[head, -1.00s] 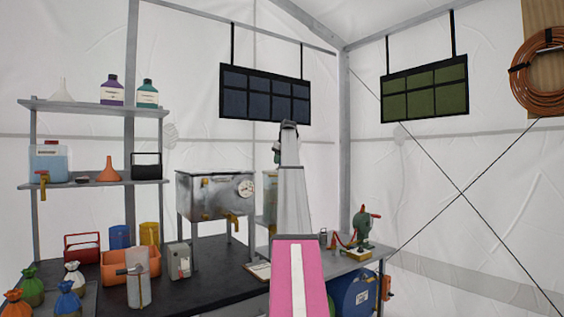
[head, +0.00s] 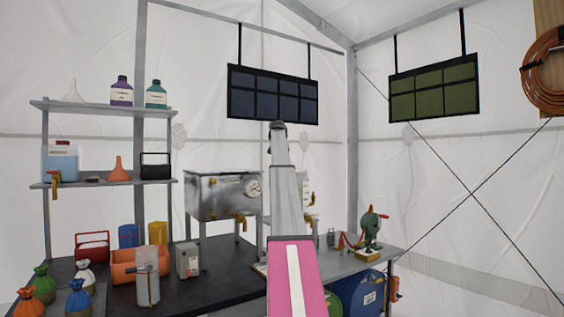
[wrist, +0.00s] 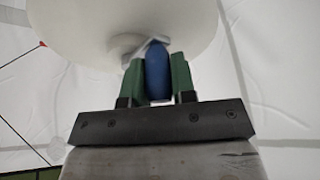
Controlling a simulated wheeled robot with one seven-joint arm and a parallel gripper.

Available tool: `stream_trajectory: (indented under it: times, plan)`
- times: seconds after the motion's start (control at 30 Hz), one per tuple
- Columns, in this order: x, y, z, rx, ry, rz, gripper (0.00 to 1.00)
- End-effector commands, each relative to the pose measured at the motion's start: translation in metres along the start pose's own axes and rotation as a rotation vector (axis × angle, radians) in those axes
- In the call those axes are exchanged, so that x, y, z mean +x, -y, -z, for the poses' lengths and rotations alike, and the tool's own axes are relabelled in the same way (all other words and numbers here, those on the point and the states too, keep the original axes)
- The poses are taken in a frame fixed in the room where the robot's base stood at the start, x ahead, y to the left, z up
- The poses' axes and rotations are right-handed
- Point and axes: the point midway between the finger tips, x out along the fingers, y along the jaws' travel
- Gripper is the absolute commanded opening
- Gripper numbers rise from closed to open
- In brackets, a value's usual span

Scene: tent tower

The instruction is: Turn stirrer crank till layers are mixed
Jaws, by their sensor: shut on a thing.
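In the wrist view my gripper (wrist: 157,80) has its two green fingers closed on a blue handle (wrist: 157,70), one finger on each side. The handle meets a grey-white piece under a large pale round body (wrist: 120,22), whose full shape is cut off by the top of the picture. I take the blue handle for the stirrer crank's grip. In the head view my arm hides the gripper and the handle. A pale vessel with markings (head: 307,186) shows partly behind my arm. The layers cannot be made out.
A metal tank with a dial (head: 222,195) stands left of my arm. A green hand-cranked device (head: 371,227) stands to the right. The dark bench (head: 200,287) holds an orange crate (head: 124,268), a grey canister (head: 147,284) and several small bags. Shelves (head: 100,107) stand at the left.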

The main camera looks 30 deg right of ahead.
Motion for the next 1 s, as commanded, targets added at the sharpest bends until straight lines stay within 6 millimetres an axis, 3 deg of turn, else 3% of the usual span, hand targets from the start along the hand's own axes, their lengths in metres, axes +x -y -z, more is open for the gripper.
stream_trajectory:
  times: [0.43, 1.0]
  plan:
    - [0.007, 0.010, 0.019, 0.392, 0.001, -0.163, 0.01]
    - [0.017, 0.010, 0.043, 0.886, 0.001, -0.368, 0.01]
